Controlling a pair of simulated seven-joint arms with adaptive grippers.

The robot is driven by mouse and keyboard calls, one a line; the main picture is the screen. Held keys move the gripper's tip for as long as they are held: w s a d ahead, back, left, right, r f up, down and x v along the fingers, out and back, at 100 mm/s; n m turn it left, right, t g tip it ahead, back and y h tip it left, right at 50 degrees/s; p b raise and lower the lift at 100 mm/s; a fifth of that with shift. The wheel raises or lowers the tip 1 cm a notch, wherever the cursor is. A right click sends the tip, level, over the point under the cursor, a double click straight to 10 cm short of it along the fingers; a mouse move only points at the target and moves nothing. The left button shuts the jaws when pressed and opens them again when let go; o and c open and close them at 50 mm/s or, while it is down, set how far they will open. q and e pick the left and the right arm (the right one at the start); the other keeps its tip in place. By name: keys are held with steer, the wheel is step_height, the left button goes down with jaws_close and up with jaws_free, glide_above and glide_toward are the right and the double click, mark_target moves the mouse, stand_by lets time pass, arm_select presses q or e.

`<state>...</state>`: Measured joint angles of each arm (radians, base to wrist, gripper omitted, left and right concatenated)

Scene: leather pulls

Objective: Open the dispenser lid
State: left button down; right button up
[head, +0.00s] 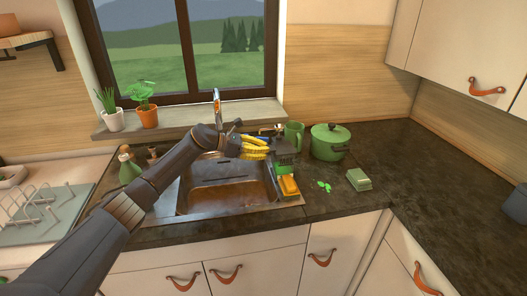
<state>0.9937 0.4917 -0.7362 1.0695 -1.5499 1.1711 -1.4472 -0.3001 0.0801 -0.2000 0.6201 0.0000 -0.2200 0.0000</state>
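A small green box with a paler side (359,180) sits on the dark counter right of the sink. It looks like the dispenser, and its top appears closed, though it is small in view. My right gripper is not in view.
Small bright green pieces (323,186) lie left of the box. A green lidded pot (330,142) and green mug (294,134) stand behind. An orange sponge-like block (289,186) is at the sink (225,197). A green bottle (129,168) stands left. The right counter is mostly clear.

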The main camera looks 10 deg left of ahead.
arm_select(q)
steer(key=shift+r, duration=0.25)
stand_by(0.4)
steer(key=shift+r, duration=0.6)
